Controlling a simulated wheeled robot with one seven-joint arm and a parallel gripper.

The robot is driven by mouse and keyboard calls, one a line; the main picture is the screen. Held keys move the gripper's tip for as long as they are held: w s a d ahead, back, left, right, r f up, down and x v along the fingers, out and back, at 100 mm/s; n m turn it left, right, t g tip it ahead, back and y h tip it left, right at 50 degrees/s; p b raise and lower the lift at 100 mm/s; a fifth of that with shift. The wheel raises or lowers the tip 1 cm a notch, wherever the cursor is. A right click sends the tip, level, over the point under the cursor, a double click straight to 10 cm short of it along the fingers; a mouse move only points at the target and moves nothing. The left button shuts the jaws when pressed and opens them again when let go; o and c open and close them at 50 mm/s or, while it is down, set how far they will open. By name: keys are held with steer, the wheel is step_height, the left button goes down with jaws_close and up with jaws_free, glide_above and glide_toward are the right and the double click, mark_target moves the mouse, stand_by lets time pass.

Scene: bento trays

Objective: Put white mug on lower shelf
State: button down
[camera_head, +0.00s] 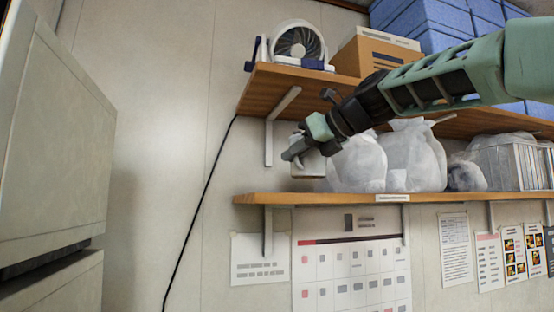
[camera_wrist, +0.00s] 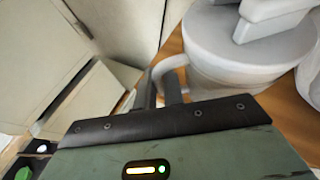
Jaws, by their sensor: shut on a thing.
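The white mug (camera_head: 308,168) is at the left end of the lower shelf (camera_head: 300,198), left of the white bags. Its underside appears a little above the shelf board in the head view. In the wrist view the mug (camera_wrist: 225,50) is large, with its handle (camera_wrist: 168,66) toward the left, and the wooden board shows around it. My gripper (camera_head: 290,155) reaches in from the upper right and covers part of the mug. In the wrist view my gripper (camera_wrist: 161,88) is shut on the handle. Whether the mug touches the board is unclear.
Several white plastic bags (camera_head: 360,163) stand close to the right of the mug. The upper shelf (camera_head: 262,90) overhead carries a fan (camera_head: 298,42) and a cardboard box (camera_head: 375,52). A bracket (camera_head: 269,140) hangs just left. A black cable runs down the wall.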

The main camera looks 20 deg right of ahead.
steer(key=w+a, duration=0.1)
steer(key=w+a+p, duration=0.1)
steer(key=w, duration=0.1)
steer(key=w+a+p, duration=0.1)
steer(key=shift+w+r, duration=0.2)
steer(key=shift+w, duration=0.05)
steer(key=shift+f, duration=1.85)
steer(key=shift+f, duration=0.2)
steer(key=c, duration=1.5)
jaws_free()
